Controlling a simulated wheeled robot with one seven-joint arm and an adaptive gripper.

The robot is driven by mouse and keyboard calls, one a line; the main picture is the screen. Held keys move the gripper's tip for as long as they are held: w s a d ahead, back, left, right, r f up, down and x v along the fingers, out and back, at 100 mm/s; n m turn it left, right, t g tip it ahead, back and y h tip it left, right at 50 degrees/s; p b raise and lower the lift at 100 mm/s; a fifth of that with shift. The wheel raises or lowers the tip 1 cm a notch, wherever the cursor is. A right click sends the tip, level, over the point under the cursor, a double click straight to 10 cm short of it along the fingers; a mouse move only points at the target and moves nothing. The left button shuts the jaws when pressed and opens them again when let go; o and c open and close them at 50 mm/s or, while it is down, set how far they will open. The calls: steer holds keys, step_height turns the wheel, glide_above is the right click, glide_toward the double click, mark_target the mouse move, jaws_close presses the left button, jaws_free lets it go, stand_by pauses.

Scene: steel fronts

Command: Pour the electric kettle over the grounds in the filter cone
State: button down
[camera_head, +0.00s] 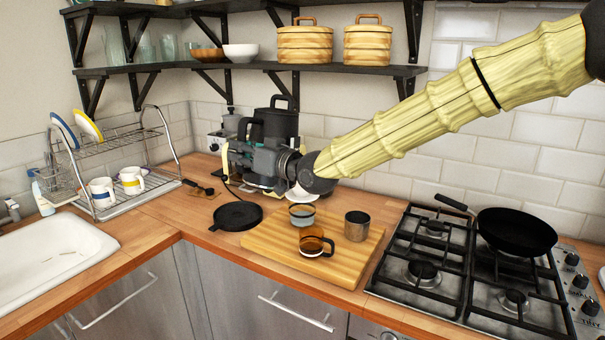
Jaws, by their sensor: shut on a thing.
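The electric kettle (283,122) is a dark grey jug with a black lid and handle, at the back of the counter near the corner. It looks upright. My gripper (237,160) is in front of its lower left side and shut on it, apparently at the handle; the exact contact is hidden. My wrist covers part of the kettle's lower body. A white piece, seemingly the filter cone (301,194), shows just below my wrist, above a clear glass vessel (302,215) on the wooden board (262,243). The cone's inside and any grounds are hidden.
An amber glass mug (312,243) and a steel cup (356,226) stand on the board. A black round trivet (237,216) lies to its left. A gas hob (440,265) with a black pan (516,232) is right. A dish rack (125,158) stands left; shelves (240,66) hang above.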

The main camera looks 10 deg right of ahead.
mark_target(241, 139)
steer(key=shift+s+r+p, duration=0.1)
steer(key=shift+r+p, duration=0.7)
steer(key=shift+r, duration=0.9)
steer(key=shift+f, duration=0.1)
